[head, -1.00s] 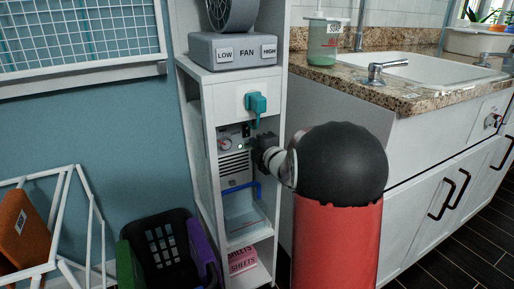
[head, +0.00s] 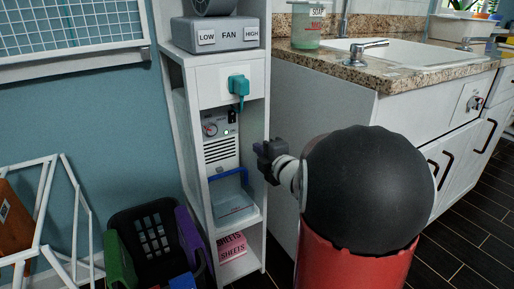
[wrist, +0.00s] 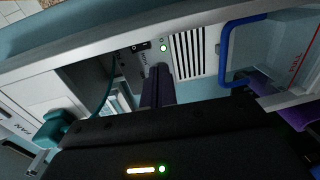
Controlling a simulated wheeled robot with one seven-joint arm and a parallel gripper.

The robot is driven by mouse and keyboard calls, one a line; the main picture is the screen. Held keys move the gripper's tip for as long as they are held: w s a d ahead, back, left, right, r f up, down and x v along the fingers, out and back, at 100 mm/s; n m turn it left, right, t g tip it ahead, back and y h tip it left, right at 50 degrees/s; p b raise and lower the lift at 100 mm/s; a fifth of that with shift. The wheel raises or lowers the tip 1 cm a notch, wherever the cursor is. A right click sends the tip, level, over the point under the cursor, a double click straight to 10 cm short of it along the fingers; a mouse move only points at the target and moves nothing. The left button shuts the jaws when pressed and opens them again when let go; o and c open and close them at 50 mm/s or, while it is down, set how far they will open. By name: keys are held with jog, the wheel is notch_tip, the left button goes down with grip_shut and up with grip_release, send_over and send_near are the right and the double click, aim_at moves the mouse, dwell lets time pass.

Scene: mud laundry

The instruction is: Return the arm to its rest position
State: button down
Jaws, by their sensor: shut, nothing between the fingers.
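My gripper (head: 266,160) is shut and empty in the head view. It points left toward the shelf tower and stands apart from it, in front of its right side post. My black and red arm fills the lower right of the head view and hides part of the white cabinet. In the wrist view my gripper's dark fingers (wrist: 157,88) are together, seen against the shelf with the vented panel (wrist: 188,55).
The white shelf tower (head: 183,130) holds a fan unit (head: 215,35), a teal plug (head: 239,86), a panel with a green light, and a blue-handled container (head: 233,203). A dark basket (head: 155,240) stands lower left. The counter (head: 400,78) with its sink is at the right.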

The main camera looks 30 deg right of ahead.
dwell(0.4)
jog(key=s+a+m+g+p, duration=0.1)
jog(key=s+a+m+g, duration=0.2)
jog(key=s+a+m, duration=0.3)
jog(key=s+a+m+g+p, duration=0.1)
jog(key=s+a+m+g, duration=0.3)
jog(key=s, duration=0.7)
jog(key=s+a+m+g+p, duration=0.2)
jog(key=s+a+m+g, duration=0.2)
jog(key=s+a+m, duration=0.3)
jog(key=shift+s+a+r+m+h, duration=0.15)
jog(key=shift+s+a+m+h, duration=0.2)
jog(key=shift+s+m, duration=0.65)
jog(key=shift+s+n, duration=0.25)
jog(key=shift+n, duration=0.05)
